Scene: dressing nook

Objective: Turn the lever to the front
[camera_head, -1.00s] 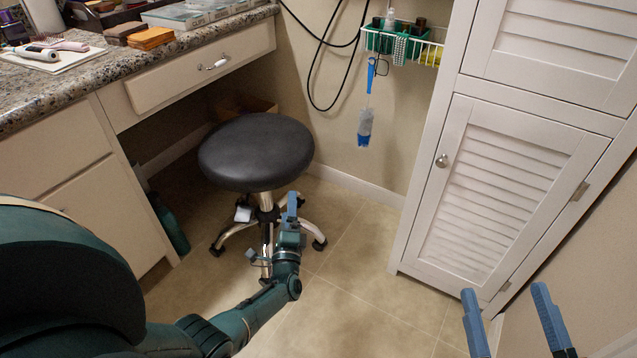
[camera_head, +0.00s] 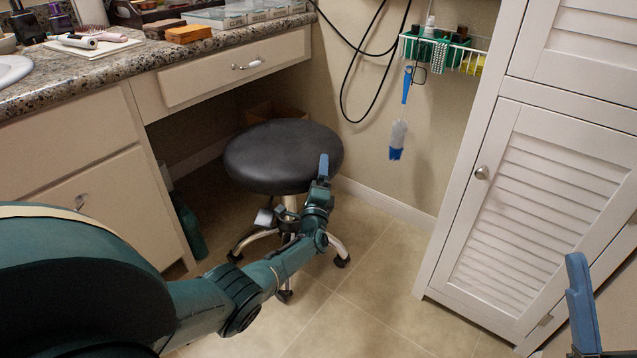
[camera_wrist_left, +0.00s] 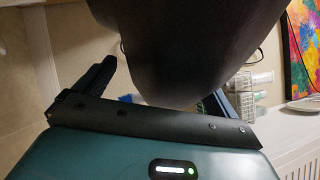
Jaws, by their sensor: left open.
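The lever (camera_head: 265,217) looks like a small pale grey paddle under the seat of the stool (camera_head: 284,155), to the left of its column. The stool has a round black seat and a chrome wheeled base. My left gripper (camera_head: 301,187) is open and empty. It is at the near right side of the stool, with one finger in front of the seat's edge and the other close to the lever; contact cannot be told. In the left wrist view, the dark seat (camera_wrist_left: 185,50) fills the space beyond the fingers, and the lever does not show. My right gripper (camera_head: 582,305) shows only one finger.
A granite counter (camera_head: 130,65) with a drawer (camera_head: 235,70) stands at the left. A white louvred cabinet (camera_head: 535,200) is at the right. A wire basket (camera_head: 445,50) hangs on the back wall. Tiled floor (camera_head: 370,285) is clear between stool and cabinet.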

